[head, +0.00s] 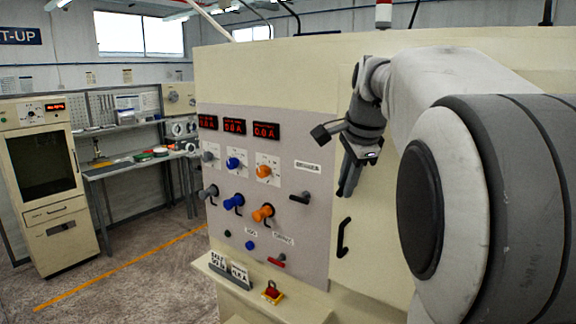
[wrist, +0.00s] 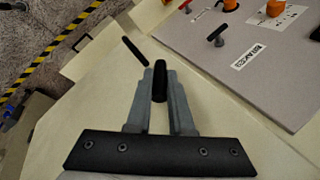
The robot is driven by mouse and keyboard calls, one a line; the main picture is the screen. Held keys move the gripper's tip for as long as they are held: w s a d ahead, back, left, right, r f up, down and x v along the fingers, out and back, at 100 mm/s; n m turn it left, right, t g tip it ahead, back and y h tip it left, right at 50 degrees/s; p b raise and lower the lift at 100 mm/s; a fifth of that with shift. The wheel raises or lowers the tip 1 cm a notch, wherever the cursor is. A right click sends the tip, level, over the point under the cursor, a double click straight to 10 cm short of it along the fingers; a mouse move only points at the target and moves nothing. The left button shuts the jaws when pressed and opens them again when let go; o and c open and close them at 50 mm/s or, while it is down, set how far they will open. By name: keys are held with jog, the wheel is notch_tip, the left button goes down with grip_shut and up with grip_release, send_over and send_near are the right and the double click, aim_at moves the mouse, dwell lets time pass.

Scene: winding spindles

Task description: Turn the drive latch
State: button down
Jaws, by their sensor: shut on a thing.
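My gripper (head: 346,190) is at the cream cabinet front, right of the grey control panel, with its fingers pointing at the cabinet. In the wrist view its two grey fingers are shut on a short black bar handle (wrist: 159,82), which I take to be the drive latch. The latch lies lengthwise between the fingers. In the head view the gripper hides it, and its turn angle is hard to tell.
A black pull handle (head: 343,237) is on the cabinet just below my gripper. The grey panel (head: 222,160) to the left carries knobs, red displays and a black T-handle (head: 300,198). A ledge (head: 290,306) juts out below the panel. The floor at left is open.

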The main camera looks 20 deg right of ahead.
jog(key=g+h, duration=0.2)
jog(key=shift+w+a+n+g, duration=0.1)
jog(key=shift+w+n+g, duration=0.1)
jog(key=shift+n+g, duration=0.1)
jog(key=shift+w+a+g+h, duration=0.1)
jog(key=shift+a+g+h, duration=0.05)
jog(key=shift+g+h, duration=0.85)
jog(key=c, duration=0.8)
grip_release()
